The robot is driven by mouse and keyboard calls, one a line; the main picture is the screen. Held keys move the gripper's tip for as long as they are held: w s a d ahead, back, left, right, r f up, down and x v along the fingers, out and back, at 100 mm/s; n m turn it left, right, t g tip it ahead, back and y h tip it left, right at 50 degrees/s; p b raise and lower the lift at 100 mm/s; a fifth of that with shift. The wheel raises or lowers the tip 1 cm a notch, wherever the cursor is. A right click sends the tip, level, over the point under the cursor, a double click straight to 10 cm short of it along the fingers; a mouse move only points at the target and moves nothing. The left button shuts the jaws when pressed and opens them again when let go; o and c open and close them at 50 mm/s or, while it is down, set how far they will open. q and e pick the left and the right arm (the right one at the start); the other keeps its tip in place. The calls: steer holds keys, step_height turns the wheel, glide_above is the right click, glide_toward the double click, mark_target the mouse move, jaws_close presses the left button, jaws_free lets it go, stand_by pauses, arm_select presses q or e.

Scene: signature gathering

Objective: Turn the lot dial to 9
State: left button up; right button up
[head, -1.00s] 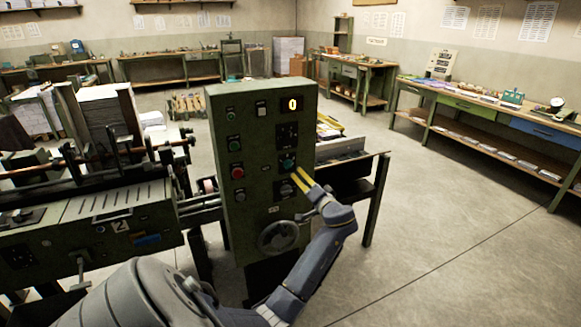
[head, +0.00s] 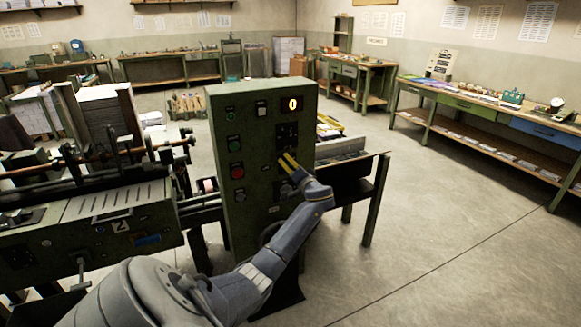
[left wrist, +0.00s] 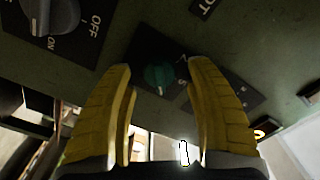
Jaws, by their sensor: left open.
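The green lot dial (left wrist: 160,77) sits on a black plate, in the middle of the left wrist view. In the head view it is hidden behind my left gripper (head: 286,157). The gripper's yellow fingers are open, one on each side of the dial in the left wrist view. I cannot tell whether they touch it. The lit display (head: 293,104) at the top of the green control panel (head: 240,120) reads 0. My right gripper is not in view.
An ON/OFF switch (left wrist: 60,16) is close by on the same panel. Red and green buttons (head: 236,172) line its left side. A machine (head: 90,235) adjoins on the left. Open floor (head: 430,240) lies to the right.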

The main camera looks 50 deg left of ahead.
arm_select(q)
steer(key=shift+o, duration=0.2)
steer(key=shift+r, duration=0.1)
jaws_close()
stand_by(0.4)
